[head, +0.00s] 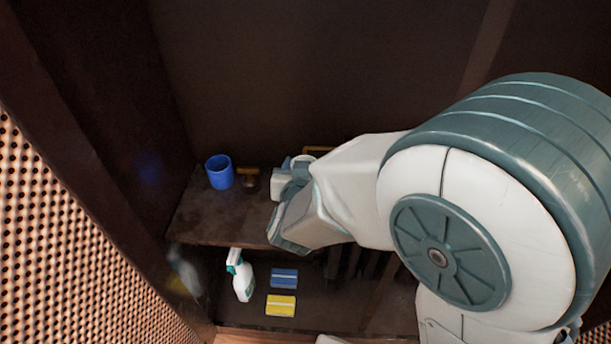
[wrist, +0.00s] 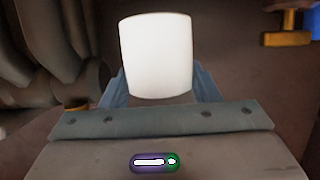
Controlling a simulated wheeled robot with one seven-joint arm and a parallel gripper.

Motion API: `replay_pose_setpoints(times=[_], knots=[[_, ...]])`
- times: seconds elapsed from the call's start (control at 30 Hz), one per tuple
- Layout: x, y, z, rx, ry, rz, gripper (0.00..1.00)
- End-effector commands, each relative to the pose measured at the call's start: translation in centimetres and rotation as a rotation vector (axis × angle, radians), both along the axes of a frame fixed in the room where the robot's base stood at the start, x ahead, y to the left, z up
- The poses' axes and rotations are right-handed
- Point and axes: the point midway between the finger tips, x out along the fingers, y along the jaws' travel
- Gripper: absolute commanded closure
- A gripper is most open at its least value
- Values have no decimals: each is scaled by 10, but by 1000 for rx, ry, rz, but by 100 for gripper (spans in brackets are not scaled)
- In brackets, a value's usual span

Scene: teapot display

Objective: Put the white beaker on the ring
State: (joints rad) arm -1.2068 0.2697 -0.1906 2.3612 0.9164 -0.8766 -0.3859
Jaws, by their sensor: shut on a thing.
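The white beaker (wrist: 156,55) stands out in the middle of the wrist view, between the two blue-grey fingers of my gripper (wrist: 157,82). My gripper is shut on it. In the head view my gripper (head: 288,178) is over the right part of the upper shelf, and only a bit of a white rim (head: 304,159) shows behind it. I cannot tell from these views whether the beaker touches anything below. I cannot make out the ring clearly in either view.
A blue cup (head: 219,172) and a small brown object (head: 249,179) stand left on the shelf (head: 218,215). An orange-yellow object (wrist: 287,39) is at the wrist view's upper right. Below are a spray bottle (head: 241,277), a blue sponge (head: 284,278) and a yellow sponge (head: 281,306).

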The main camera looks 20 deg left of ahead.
Motion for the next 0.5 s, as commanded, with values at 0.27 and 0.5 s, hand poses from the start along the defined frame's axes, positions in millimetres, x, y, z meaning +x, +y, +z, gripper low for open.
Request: replay_pose_setpoints(times=[0.27,0.5], knots=[[-1,0,-34,0,0,-1,74],[-1,0,-33,1,0,-1,74]])
